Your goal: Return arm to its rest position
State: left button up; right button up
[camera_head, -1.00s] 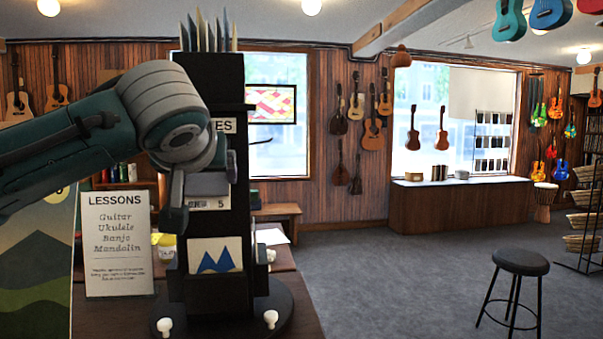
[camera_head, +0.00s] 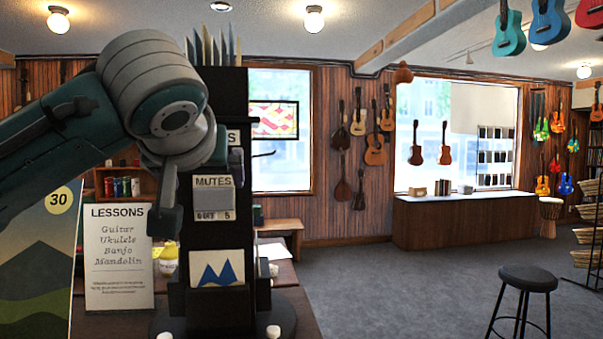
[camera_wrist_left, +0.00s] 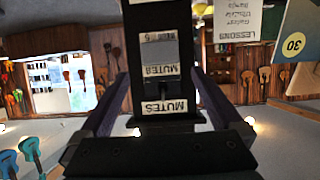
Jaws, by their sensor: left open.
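My left arm comes in from the left in the head view. Its gripper (camera_head: 164,212) points down just in front of the left edge of a black display stand. In the left wrist view, which is upside down, the gripper's two fingers (camera_wrist_left: 162,100) are apart with nothing held between them. The black display stand (camera_wrist_left: 158,60) with its "MUTES" labels shows beyond the gap. I cannot tell whether the gripper touches it. My right gripper is in neither view.
The display stand (camera_head: 218,110) carries a "MUTES" box (camera_head: 213,205) and a blue-and-white card (camera_head: 217,267). A "LESSONS" sign (camera_head: 118,257) and a poster marked 30 (camera_head: 40,265) stand at left. Open carpet lies right, with a black stool (camera_head: 527,279).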

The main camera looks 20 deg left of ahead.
pick_arm(q)
jog(key=b+v, duration=0.1)
jog(key=v, duration=0.5)
jog(key=s+d+f+m+g+h, duration=0.2)
jog(key=s+d+f+m, duration=0.15)
jog(key=f, duration=0.55)
jog(key=s+d+f+m+g+h, duration=0.2)
jog(key=s+d+f+h, duration=0.15)
jog(key=f, duration=0.55)
jog(key=s+d+f+m+g+h, duration=0.1)
jog(key=s+f+g, duration=0.1)
jog(key=s+f, duration=0.5)
jog(key=s+d+f+m+g+h, duration=0.15)
jog(key=s+f, duration=0.25)
jog(key=s, duration=0.6)
notch_tip(320, 180, up, 29)
jog(key=s+y+p, duration=0.1)
jog(key=p, duration=2.8)
jog(key=shift+a, duration=0.3)
jog(key=shift+s+f, duration=0.15)
